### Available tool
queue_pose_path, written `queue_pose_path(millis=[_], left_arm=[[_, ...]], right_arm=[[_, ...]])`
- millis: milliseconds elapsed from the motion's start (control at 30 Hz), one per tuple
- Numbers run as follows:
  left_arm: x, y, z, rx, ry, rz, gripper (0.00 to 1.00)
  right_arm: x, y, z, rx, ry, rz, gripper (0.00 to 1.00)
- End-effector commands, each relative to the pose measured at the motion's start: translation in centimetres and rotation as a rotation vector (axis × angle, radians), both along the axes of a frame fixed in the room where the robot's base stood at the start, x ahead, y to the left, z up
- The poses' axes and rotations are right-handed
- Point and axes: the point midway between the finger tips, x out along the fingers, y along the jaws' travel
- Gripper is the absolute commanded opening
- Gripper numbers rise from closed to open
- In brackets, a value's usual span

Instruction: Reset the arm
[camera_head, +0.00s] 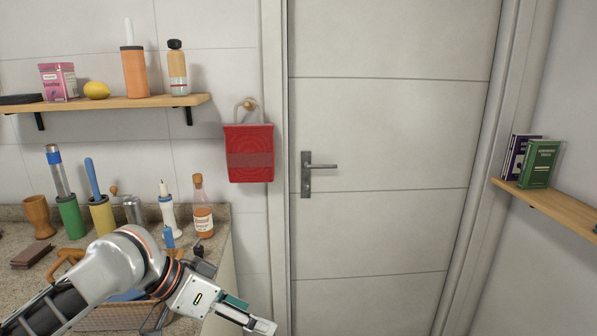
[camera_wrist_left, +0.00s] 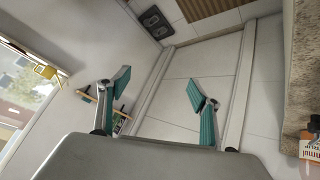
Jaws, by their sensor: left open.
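My left arm comes in from the lower left in the head view. Its gripper (camera_head: 250,312) is out past the right end of the counter, low in front of the door. In the left wrist view the left gripper (camera_wrist_left: 160,92) shows two teal-padded fingers spread wide apart, with nothing between them. The white door (camera_wrist_left: 190,70) lies beyond the fingers. My right gripper is in neither view.
The granite counter (camera_head: 20,268) holds bottles, a wooden cup (camera_head: 38,216) and a basket (camera_head: 110,318), close to my left arm. A wall shelf (camera_head: 110,104) is above. A red holder (camera_head: 249,153) hangs beside the door (camera_head: 390,130). Books (camera_head: 540,163) stand on the right shelf (camera_head: 553,208).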

Motion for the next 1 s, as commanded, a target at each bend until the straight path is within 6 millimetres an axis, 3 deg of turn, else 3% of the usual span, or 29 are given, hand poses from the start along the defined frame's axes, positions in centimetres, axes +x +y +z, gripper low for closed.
queue_pose_path(millis=[100,267,567,767,1000], left_arm=[[0.7,-1.7,-3.6,-0.090,-0.022,0.054,0.64],[1.6,-2.5,-8.1,-0.175,-0.077,0.152,0.64],[0.5,-0.3,-17.7,-0.210,-0.203,0.366,0.64],[-3.3,3.4,-24.6,-0.127,-0.292,0.491,0.64],[-11.1,8.3,-31.5,0.056,-0.379,0.564,0.64]], right_arm=[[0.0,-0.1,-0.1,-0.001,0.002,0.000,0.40],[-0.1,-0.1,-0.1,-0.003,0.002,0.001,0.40],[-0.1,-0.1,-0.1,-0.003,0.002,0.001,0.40],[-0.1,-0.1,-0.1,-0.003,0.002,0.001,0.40],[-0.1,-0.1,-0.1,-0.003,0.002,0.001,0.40]])
